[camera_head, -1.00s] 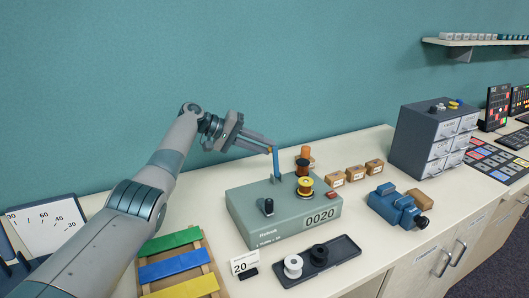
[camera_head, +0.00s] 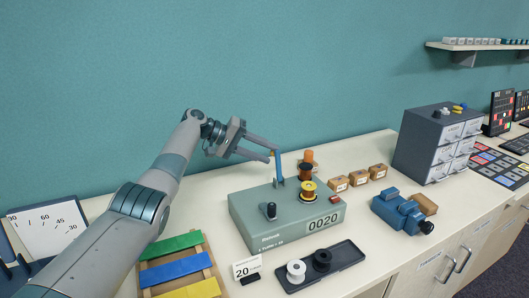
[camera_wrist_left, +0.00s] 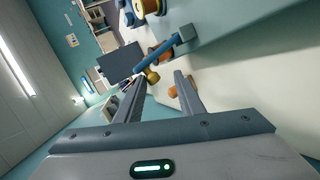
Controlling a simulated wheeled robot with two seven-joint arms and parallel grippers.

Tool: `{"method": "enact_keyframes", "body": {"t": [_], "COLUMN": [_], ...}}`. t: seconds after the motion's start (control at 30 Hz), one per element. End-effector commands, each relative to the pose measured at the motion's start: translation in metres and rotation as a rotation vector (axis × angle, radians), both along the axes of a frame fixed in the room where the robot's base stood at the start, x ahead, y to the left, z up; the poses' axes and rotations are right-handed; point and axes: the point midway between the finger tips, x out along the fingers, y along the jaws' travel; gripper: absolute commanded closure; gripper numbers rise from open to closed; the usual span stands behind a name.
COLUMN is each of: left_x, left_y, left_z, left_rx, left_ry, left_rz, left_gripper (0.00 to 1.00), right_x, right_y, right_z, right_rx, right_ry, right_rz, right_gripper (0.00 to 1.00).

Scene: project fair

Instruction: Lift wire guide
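The wire guide (camera_head: 279,168) is a blue upright arm on the grey-green winder (camera_head: 262,228), which reads 0020. In the left wrist view the guide (camera_wrist_left: 165,52) is a blue bar with a brass knob (camera_wrist_left: 152,75) at its end. My left gripper (camera_head: 272,153) is open at the guide's top. In the wrist view the left gripper (camera_wrist_left: 162,80) has its two fingers apart, with the knob close to the gap between the tips. I cannot tell whether either finger touches it. My right gripper is not in view.
A copper-wound spool (camera_head: 308,191) sits on the winder near the guide. A black tray (camera_head: 345,255) with a white and a black spool lies in front. Small boxes (camera_head: 358,177), a blue device (camera_head: 398,211) and a drawer cabinet (camera_head: 420,145) stand right. Coloured bars (camera_head: 180,267) lie left.

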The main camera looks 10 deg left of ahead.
Motion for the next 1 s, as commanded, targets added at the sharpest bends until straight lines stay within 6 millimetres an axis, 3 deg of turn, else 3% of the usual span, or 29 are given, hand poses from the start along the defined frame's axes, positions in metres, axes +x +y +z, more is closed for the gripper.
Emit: {"method": "enact_keyframes", "body": {"t": [0.47, 0.9, 1.0], "left_x": [-0.003, -0.024, -0.03], "left_y": [0.011, 0.077, 0.094], "left_z": [0.009, 0.043, 0.053], "left_rx": [-0.003, -0.001, -0.002], "left_ry": [-0.006, -0.005, -0.006], "left_rz": [0.001, 0.003, 0.002], "left_gripper": [0.65, 0.65, 0.65], "right_x": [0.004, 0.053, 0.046], "right_y": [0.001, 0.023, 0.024], "right_z": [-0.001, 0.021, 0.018], "right_rx": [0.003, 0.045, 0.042], "right_ry": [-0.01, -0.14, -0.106], "right_rz": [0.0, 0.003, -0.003], "right_gripper": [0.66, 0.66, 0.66]}}
